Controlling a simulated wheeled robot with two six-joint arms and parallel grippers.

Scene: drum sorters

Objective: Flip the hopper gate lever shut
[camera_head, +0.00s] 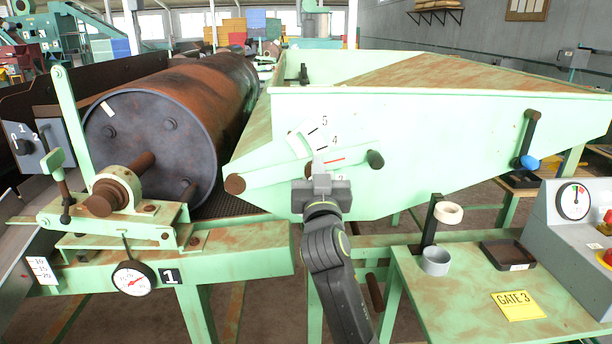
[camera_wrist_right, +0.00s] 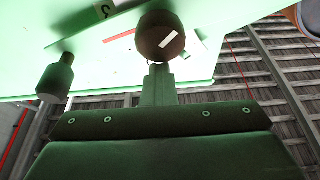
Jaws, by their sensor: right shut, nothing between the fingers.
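A pale green lever bar (camera_head: 268,174) lies almost level across the hopper's (camera_head: 440,113) near side, rising slightly to the right. A brown round cap (camera_head: 235,184) is at its left end, and a dark green knob (camera_head: 375,159) sticks out at the right. My right gripper (camera_head: 319,166) is shut and empty, in front of the bar's line, left of the knob. In the right wrist view its fingertips (camera_wrist_right: 158,70) are just below a brown round end (camera_wrist_right: 160,36), with a green knob (camera_wrist_right: 55,78) to the left. I cannot tell whether the fingers touch anything. My left gripper is not in view.
A scale plate (camera_head: 306,130) with numbers sits behind the bar. A rusty drum (camera_head: 150,130) is on the left. A black lever with a blue ball (camera_head: 529,162) is farther right on the hopper. A green side table (camera_head: 445,290) holds a GATE 3 card (camera_head: 518,306) and a dark tray (camera_head: 507,254).

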